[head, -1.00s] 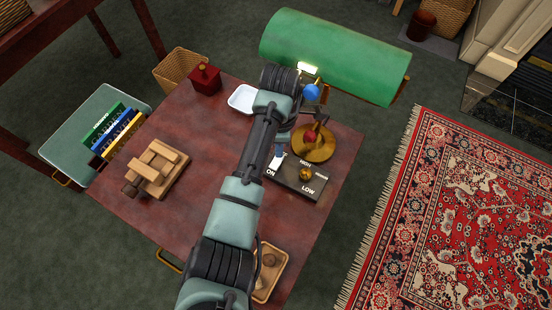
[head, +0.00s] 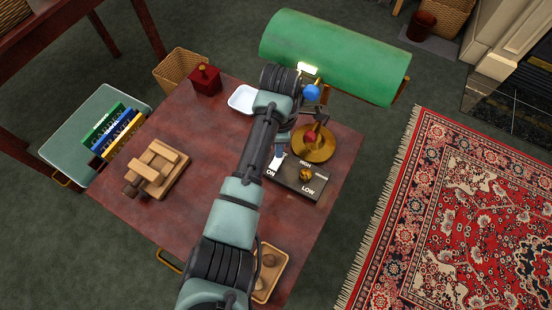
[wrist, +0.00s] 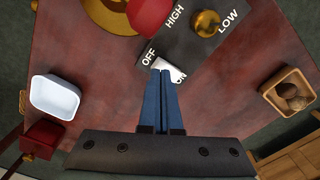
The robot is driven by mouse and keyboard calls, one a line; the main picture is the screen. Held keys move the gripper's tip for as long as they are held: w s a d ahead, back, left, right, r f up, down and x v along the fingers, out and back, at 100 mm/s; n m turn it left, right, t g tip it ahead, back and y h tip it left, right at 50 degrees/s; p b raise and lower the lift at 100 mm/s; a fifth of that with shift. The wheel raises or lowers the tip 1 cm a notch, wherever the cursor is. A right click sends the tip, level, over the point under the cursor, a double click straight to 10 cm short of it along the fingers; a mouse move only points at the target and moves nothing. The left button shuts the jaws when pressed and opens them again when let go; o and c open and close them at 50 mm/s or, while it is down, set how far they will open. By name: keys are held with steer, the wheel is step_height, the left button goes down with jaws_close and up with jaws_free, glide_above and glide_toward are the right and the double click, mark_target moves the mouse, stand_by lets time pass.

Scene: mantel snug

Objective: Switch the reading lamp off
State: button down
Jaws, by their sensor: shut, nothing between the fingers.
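A dark control panel (head: 306,182) lies on the red-brown table, marked ON, OFF, HIGH and LOW. Its white switch (wrist: 172,69) sits between the OFF and ON marks, and a brass knob (wrist: 207,23) sits by HIGH and LOW. A round brass base (head: 318,151) with a red part stands beside the panel. A large green shade (head: 335,55) is above it, with a bright glow (head: 308,69) at its edge. My gripper (wrist: 162,73) is shut and empty, its blue fingertips over the switch and partly hiding it and ON. I cannot tell whether they touch it.
A white dish (head: 243,99) and a red box (head: 205,79) stand at the table's back left. A wooden tray (head: 268,273) with round things is at the front. A patterned rug lies right of the table.

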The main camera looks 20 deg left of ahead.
steer(key=shift+f+b, duration=0.5)
steer(key=shift+f, duration=0.55)
stand_by(1.0)
steer(key=shift+r, duration=0.1)
step_height(320, 180, up, 7)
steer(key=p, duration=0.8)
stand_by(0.6)
